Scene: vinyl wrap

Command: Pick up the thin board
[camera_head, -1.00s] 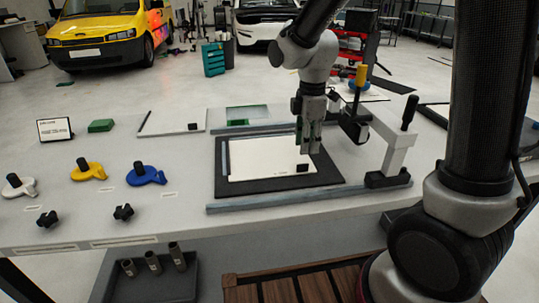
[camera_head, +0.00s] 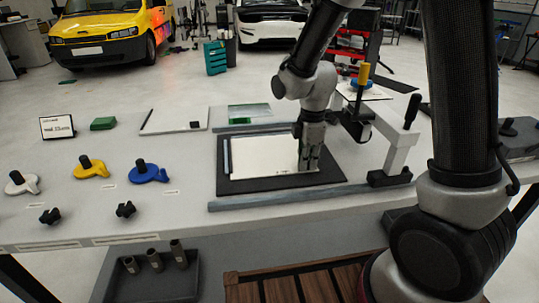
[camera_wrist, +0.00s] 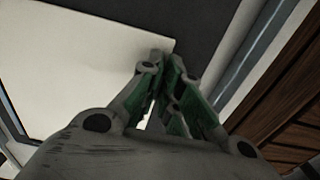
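The thin board (camera_head: 262,158) is a flat white sheet lying on a black mat (camera_head: 335,178) on the workbench. My gripper (camera_head: 309,168) points down at the board's right side, by its near right corner. The wrist view shows the board (camera_wrist: 75,55) at left, with my gripper's green-padded fingers (camera_wrist: 172,60) over its corner. The fingers stand close together, with something dark between them. I cannot tell whether they grip it. The board's small black tab is mostly hidden by the fingers.
A metal rail (camera_head: 310,196) runs along the mat's front side. A clamp-like stand (camera_head: 394,150) is close on the right. Another white panel (camera_head: 172,120) lies at the back left. Blue (camera_head: 146,174), yellow (camera_head: 88,169) and white (camera_head: 22,183) tools lie left on clear bench.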

